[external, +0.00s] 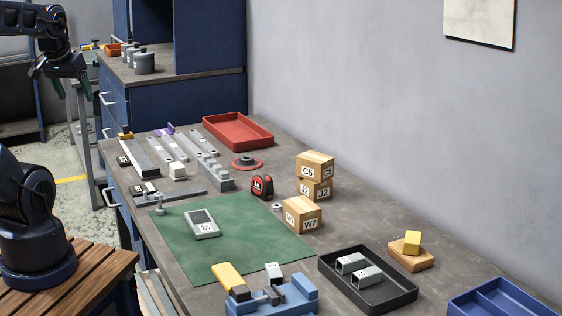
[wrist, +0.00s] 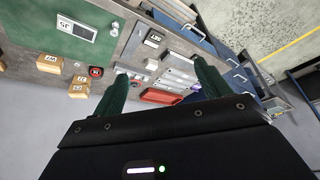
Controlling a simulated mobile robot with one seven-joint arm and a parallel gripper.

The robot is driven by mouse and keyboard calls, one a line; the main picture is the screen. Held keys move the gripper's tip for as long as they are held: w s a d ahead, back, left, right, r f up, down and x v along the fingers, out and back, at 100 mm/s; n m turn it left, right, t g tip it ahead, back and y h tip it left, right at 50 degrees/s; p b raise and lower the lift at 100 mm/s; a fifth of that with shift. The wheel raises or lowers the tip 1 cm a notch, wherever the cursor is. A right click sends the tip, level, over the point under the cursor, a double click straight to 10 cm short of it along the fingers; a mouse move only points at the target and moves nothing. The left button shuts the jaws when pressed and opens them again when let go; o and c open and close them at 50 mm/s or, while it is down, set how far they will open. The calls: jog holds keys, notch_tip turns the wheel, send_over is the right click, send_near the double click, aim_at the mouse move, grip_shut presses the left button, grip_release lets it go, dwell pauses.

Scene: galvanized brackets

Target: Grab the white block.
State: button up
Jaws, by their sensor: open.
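The white block (external: 177,170) is a small pale cube on the workbench, among long grey metal bars (external: 160,149) and beside a flat grey bar in front of it. I cannot tell whether it touches the bars. In the wrist view I cannot pick it out surely. My gripper (external: 72,90) is up at the far left in the external view, well away from the block and above the floor beside the bench. Its two green fingers are spread with nothing between them; they also show in the wrist view (wrist: 160,74).
A red tray (external: 215,122), tape measure (external: 262,187) and cardboard boxes (external: 314,167) stand right of the bars. A green mat (external: 240,242) with a grey device (external: 202,224) lies in front. A blue vise-like fixture (external: 270,302) and black tray (external: 325,266) are nearer the front.

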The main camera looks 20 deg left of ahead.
dwell(0.5)
jog(key=w+d+f+n+g+h, duration=0.1)
jog(key=w+d+f+n+h, duration=0.4)
jog(key=w+f+n, duration=0.15)
jog(key=w+d+f+n+g+h, duration=0.2)
jog(key=w+d+f+n+h, duration=0.35)
jog(key=w+f, duration=0.2)
jog(key=n+t+y, duration=0.1)
jog(key=n+t, duration=0.7)
jog(key=n, duration=0.7)
send_near(173, 166)
jog(key=shift+f, duration=0.1)
jog(key=shift+w+d+f, duration=0.1)
jog(key=shift+w+f, duration=0.05)
jog(key=shift+w, duration=0.1)
jog(key=shift+x, duration=5.15)
jog(key=shift+w, duration=0.1)
jog(key=c, duration=1.1)
